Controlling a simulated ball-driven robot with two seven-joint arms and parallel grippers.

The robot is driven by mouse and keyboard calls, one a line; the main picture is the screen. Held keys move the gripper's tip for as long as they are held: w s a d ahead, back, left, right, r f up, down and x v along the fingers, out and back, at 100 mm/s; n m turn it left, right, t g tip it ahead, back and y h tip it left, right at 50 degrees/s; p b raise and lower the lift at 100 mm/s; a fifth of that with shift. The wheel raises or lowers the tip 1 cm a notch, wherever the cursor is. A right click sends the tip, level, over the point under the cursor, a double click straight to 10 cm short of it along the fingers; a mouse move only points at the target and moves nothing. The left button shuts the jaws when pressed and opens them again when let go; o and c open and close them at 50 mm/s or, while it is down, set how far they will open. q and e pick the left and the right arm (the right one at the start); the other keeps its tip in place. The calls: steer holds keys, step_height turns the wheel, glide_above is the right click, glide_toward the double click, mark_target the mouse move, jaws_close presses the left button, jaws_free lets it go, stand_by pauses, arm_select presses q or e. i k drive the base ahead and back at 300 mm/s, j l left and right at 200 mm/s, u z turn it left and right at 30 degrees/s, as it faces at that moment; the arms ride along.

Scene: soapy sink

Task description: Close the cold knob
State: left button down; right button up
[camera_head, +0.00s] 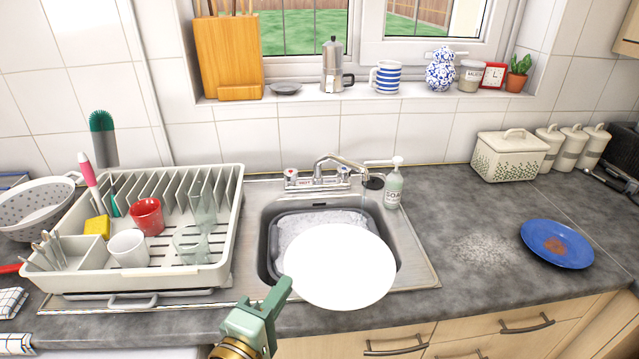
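The tap (318,181) stands behind the sink, with a left knob (290,174) and a right knob (343,171). Their markings are too small to tell surely which is cold. A thin pale streak below the spout looks like running water. My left gripper (281,287) is in front of the sink, at the left edge of a large white plate (340,268), well short of the knobs. Its fingers overlap in this view, so its opening and any hold on the plate are unclear. My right gripper is not in view.
The plate covers much of the sink's (412,272) front, with suds (315,222) behind it. A dish rack (225,272) stands left, holding a red mug and glasses. A soap bottle (393,188) stands right of the tap. A blue plate (540,232) lies on the right counter.

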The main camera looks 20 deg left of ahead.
mark_target(343, 173)
steer(key=u, duration=0.4)
steer(key=l+u, duration=0.15)
steer(key=u, duration=0.3)
steer(key=i+l+u, duration=0.1)
steer(key=u, duration=0.3)
steer(key=l+u, duration=0.1)
steer(key=u, duration=0.35)
steer(key=l+u, duration=0.1)
steer(key=u, duration=0.3)
steer(key=k+l+u, duration=0.1)
steer(key=l+u, duration=0.2)
steer(key=k+l+u, duration=0.15)
steer(key=l+u, duration=0.15)
steer(key=l, duration=0.15)
steer(key=k+l+u, duration=0.3)
steer(key=i, duration=0.1)
